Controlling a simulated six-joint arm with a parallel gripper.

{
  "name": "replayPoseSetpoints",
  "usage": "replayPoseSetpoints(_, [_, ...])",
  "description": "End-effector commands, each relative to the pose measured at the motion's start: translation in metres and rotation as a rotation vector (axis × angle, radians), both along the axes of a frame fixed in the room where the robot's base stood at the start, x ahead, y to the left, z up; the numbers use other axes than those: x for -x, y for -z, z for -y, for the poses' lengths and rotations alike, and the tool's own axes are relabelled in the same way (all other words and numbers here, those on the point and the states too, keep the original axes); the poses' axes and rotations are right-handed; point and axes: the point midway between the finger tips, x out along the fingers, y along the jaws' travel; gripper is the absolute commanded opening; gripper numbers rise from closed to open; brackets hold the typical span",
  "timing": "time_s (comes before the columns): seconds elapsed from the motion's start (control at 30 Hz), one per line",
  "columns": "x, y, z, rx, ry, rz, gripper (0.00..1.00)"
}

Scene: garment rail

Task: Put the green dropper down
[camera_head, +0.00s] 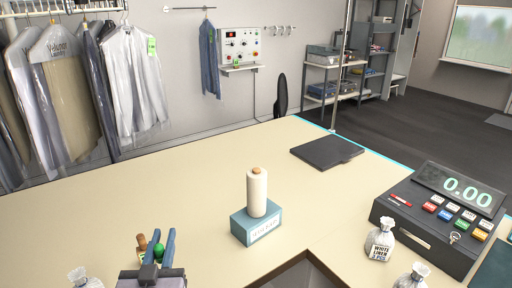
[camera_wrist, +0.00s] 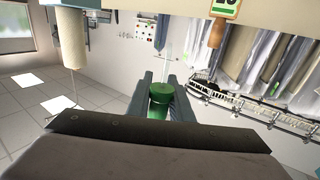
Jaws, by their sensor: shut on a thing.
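My gripper (camera_head: 160,244) is low at the front left of the cream counter (camera_head: 130,205), its two blue-grey fingers pointing away from me. It is shut on the green dropper (camera_head: 158,250), whose rounded green top shows between the fingers.
A wooden-handled item with a green-edged tag (camera_wrist: 217,32) stands just beside my gripper. A cream roll (camera_head: 257,192) on a blue box (camera_head: 256,226) stands mid-counter. A till (camera_head: 440,215) and small bags (camera_head: 380,240) are right. A dark flat pad (camera_head: 327,151) lies behind. The counter's left middle is clear.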

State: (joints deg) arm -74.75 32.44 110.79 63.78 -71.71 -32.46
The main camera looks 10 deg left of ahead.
Motion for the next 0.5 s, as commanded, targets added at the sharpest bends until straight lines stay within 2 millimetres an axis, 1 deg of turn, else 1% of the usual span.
replayPoseSetpoints(0.07, [-0.003,-0.002,0.012,0.0,0.045,0.0,0.0])
replayPoseSetpoints(0.13, [-0.006,0.0,0.029,0.001,0.107,0.0,0.0])
replayPoseSetpoints(0.17, [-0.007,0.002,0.039,0.002,0.14,0.0,0.0])
replayPoseSetpoints(0.23, [-0.008,0.01,0.064,0.007,0.227,-0.001,0.0])
replayPoseSetpoints(0.27, [-0.008,0.018,0.076,0.01,0.266,0.0,0.0])
replayPoseSetpoints(0.3, [-0.007,0.03,0.09,0.012,0.316,-0.001,0.0])
replayPoseSetpoints(0.37, [-0.008,0.048,0.114,0.014,0.395,0.001,0.0])
replayPoseSetpoints(0.4, [-0.01,0.061,0.132,0.015,0.447,0.0,0.0])
replayPoseSetpoints(0.47, [-0.013,0.079,0.159,0.014,0.526,0.001,0.0])
replayPoseSetpoints(0.5, [-0.015,0.09,0.177,0.014,0.577,0.001,0.0])
